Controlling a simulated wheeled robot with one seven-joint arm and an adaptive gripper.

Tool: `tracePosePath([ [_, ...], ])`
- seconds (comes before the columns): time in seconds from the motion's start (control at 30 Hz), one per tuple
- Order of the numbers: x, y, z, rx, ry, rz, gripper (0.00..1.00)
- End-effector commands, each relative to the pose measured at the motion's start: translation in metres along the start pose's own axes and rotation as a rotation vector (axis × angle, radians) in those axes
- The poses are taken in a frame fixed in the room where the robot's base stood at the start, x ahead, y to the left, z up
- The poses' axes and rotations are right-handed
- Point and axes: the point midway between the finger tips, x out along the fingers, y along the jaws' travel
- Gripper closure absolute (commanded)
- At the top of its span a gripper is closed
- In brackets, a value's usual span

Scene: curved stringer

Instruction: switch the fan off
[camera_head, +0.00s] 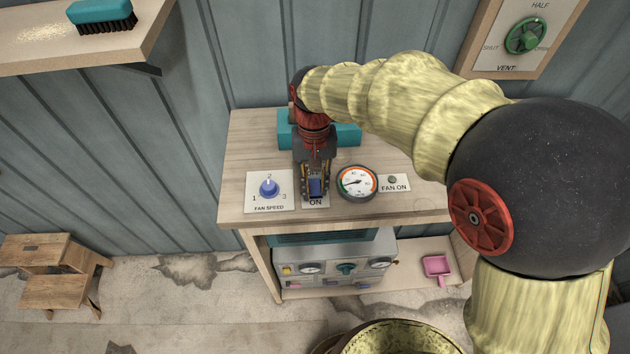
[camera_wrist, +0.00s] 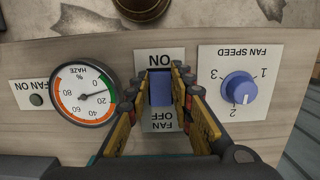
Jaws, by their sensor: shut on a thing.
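The fan switch is a blue rocker (camera_head: 317,187) on a white plate on the wooden table top. The plate's ON label is on the table's front-edge side, and its FAN and OFF labels are on the other side. My gripper (camera_head: 315,184) points down over it. In the wrist view the blue rocker (camera_wrist: 161,88) sits between the fingers of my gripper (camera_wrist: 160,82), which are shut on it. The fingers hide its sides, so its tilt is hard to tell. The FAN ON lamp (camera_head: 392,180) looks grey and unlit; it also shows in the wrist view (camera_wrist: 36,100).
A blue FAN SPEED knob (camera_head: 269,188) at 2 stands left of the switch. A round haze gauge (camera_head: 357,182) stands close on the right. A teal block (camera_head: 347,134) lies behind my gripper. A vent dial (camera_head: 525,37) is on the wall.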

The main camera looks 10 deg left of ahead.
Motion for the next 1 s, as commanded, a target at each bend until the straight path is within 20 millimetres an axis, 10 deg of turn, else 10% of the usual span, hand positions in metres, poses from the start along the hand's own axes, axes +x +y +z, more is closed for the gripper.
tracePosePath([
  [0.63, -0.0026, -0.0002, -0.0044, 0.0, -0.127, -0.002, 1.0],
  [0.67, -0.0026, -0.0002, -0.0044, 0.0, -0.127, -0.002, 0.77],
  [1.0, -0.0024, -0.0001, -0.0041, 0.0, -0.127, -0.001, 0.59],
])
